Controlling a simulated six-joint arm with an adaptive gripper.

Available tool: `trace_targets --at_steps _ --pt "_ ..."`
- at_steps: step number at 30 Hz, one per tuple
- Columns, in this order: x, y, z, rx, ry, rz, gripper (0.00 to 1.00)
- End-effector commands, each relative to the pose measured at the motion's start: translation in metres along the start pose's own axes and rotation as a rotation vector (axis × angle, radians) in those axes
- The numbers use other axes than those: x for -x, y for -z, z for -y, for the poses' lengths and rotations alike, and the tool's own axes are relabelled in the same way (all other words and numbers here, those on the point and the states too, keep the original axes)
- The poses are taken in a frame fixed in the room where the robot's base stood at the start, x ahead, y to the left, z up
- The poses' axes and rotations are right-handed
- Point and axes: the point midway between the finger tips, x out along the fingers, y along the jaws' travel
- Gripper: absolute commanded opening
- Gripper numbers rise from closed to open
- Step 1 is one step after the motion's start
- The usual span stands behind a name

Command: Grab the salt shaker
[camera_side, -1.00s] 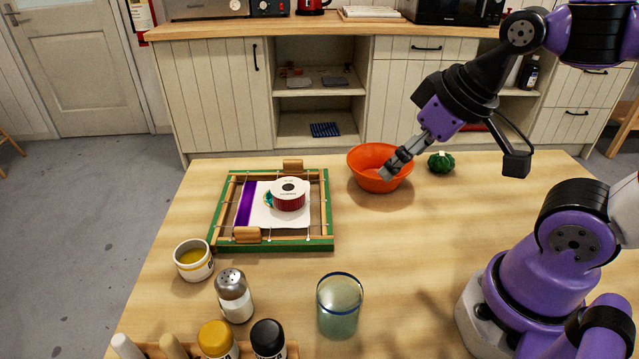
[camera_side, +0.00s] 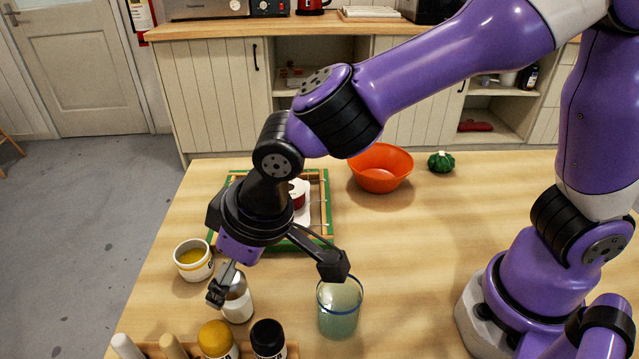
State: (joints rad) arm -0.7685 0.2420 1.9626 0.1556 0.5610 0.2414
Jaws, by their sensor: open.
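The salt shaker (camera_side: 238,304) stands upright on the table near the front left, a clear body with white contents. Its metal top is mostly hidden behind my gripper. My gripper (camera_side: 217,297) points down at the shaker's upper left side, with its fingertips by the shaker's top. It is open and holds nothing that I can see. I cannot tell whether a finger touches the shaker or whether the shaker is between the fingers.
A blue-rimmed glass (camera_side: 340,310) stands right of the shaker, and a cup of yellow liquid (camera_side: 194,262) stands behind left. Yellow-capped (camera_side: 215,338) and black-capped (camera_side: 268,338) bottles stand in front. Behind are the green frame (camera_side: 322,185), an orange bowl (camera_side: 381,178) and a green squash (camera_side: 441,162).

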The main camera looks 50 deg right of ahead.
Motion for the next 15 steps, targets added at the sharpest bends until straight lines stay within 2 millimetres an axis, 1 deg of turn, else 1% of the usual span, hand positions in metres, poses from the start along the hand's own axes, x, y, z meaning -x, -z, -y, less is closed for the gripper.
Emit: trace_targets --at_steps 1,8,12,15 --pt "-0.008 -0.001 0.0 -0.001 -0.002 0.003 0.88" --pt "-0.03 -0.001 -0.002 -0.002 -0.002 0.003 0.88" --pt "-0.054 -0.003 -0.004 -0.001 -0.002 0.005 0.88" --pt "-0.066 -0.002 -0.004 -0.001 -0.001 0.002 0.88"
